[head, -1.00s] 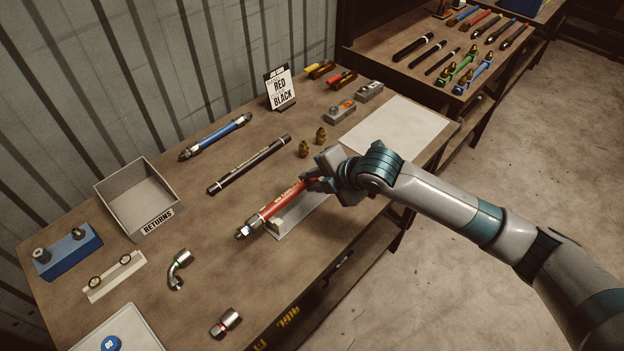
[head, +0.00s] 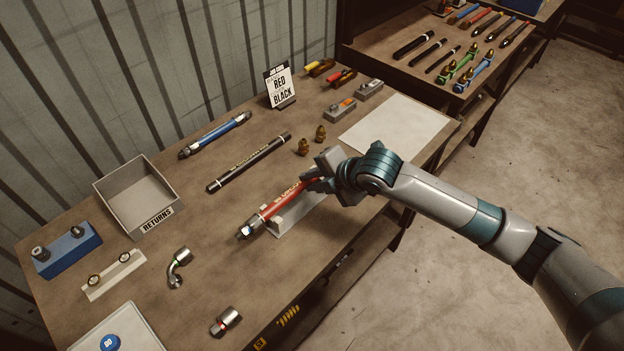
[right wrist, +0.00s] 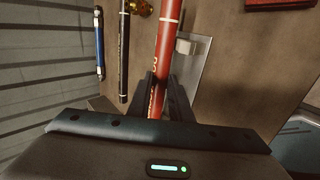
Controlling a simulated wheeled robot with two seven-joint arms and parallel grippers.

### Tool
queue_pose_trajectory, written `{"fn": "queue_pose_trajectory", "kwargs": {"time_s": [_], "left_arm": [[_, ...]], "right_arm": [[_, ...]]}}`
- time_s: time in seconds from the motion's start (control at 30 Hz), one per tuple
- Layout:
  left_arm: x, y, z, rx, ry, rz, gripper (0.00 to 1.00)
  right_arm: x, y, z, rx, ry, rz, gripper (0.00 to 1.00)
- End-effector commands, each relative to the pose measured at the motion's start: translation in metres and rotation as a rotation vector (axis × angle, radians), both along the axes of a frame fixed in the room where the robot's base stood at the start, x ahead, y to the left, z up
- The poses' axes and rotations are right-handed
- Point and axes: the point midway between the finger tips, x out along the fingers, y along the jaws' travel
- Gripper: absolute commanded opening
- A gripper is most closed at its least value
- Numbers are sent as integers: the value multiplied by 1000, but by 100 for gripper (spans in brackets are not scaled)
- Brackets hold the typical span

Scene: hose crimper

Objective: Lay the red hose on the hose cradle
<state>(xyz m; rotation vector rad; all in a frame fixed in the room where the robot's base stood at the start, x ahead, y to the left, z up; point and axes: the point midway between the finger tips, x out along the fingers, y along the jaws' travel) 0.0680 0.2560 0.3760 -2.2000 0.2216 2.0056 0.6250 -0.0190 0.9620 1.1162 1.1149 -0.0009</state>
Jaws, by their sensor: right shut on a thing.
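The red hose (head: 279,204) has a metal fitting at its near-left end. My right gripper (head: 316,184) is shut on it near its far-right end. The hose cradle (head: 297,217), a pale grey piece on a flat base, stands directly beside and partly under the hose. In the right wrist view the red hose (right wrist: 163,55) runs between the two fingers, and the cradle (right wrist: 190,75) shows just to its right. I cannot tell whether the hose touches the cradle. My left gripper is not in view.
A black hose (head: 249,163) and a blue hose (head: 214,136) lie further back. The returns bin (head: 139,200) stands at the left. Brass fittings (head: 304,147) lie behind my gripper. Loose metal fittings (head: 226,321) lie near the front edge. A white sheet (head: 396,127) lies at the right.

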Motion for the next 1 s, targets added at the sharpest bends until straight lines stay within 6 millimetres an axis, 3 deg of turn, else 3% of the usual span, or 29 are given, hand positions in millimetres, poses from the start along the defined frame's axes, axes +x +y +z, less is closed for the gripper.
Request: {"fn": "queue_pose_trajectory", "kwargs": {"time_s": [1.0], "left_arm": [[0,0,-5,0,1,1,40]], "right_arm": [[0,0,-9,2,-2,0,0]]}}
